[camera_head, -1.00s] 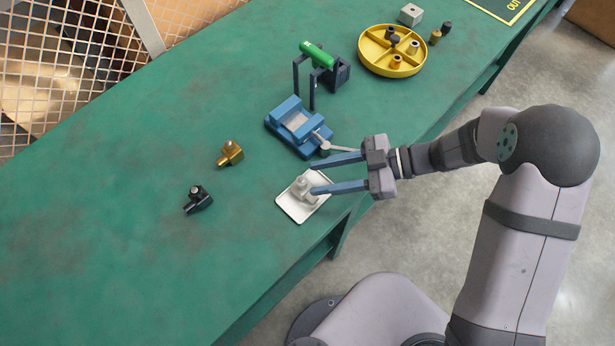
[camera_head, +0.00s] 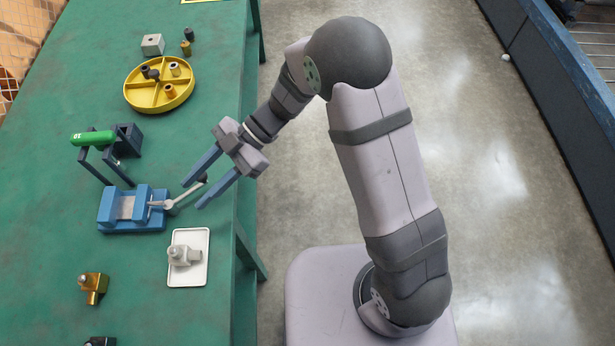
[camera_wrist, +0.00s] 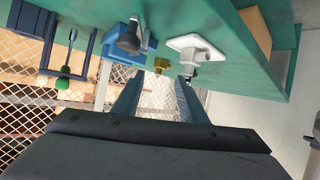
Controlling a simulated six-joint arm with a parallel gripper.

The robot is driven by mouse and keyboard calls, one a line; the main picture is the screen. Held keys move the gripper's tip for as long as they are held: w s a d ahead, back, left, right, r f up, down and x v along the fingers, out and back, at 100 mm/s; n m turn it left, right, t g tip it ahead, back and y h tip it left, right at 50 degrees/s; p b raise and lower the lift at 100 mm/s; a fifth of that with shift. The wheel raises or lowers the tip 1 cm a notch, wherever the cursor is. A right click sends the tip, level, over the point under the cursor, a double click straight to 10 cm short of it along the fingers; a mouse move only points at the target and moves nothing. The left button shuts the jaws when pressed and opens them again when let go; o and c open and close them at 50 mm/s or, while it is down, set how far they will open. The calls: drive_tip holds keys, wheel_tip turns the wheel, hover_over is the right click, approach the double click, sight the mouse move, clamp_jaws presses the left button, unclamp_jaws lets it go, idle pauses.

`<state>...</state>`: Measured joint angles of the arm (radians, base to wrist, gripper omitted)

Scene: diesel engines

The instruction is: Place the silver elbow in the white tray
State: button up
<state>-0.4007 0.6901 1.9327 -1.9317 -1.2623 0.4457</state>
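The silver elbow (camera_head: 184,255) sits in the white tray (camera_head: 200,277) on the green bench, below the blue vise. The tray (camera_wrist: 186,41) and the elbow (camera_wrist: 190,66) also show in the wrist view, above the fingertips. My gripper (camera_head: 192,196) is open and empty, with its two blue fingers apart. It is above the tray in the head picture, close to the vise handle, and clear of the elbow. In the wrist view my gripper's fingers (camera_wrist: 158,95) have nothing between them that they hold.
A blue vise (camera_head: 128,208) with a lever handle stands left of my gripper. A yellow divided dish (camera_head: 160,107) holds several small parts. A brass elbow (camera_head: 93,287) and a black part (camera_head: 100,341) lie at lower left.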

drive_tip(key=w+d+r+m+t, duration=0.25)
drive_tip(key=w+m+t, duration=0.5)
drive_tip(key=w, duration=0.75)
drive_tip(key=w+d+m+t+h, duration=0.4)
drive_tip(key=w+d+t, duration=0.3)
drive_tip(key=d, duration=0.4)
drive_tip(key=s+d+m+h, duration=0.1)
drive_tip(key=d+m+h, duration=0.4)
drive_tip(key=d, duration=0.8)
drive_tip(key=s+d+f+m+g+h, duration=0.25)
drive_tip(key=s+d+m, duration=0.25)
drive_tip(key=s+d, duration=0.35)
drive_tip(key=s+f+m+g, duration=0.1)
drive_tip(key=s+m+g, duration=0.3)
drive_tip(key=s, duration=1.1)
drive_tip(key=shift+a+g+y, duration=0.15)
drive_tip(key=shift+g+y, duration=0.2)
drive_tip(key=shift+g, duration=0.25)
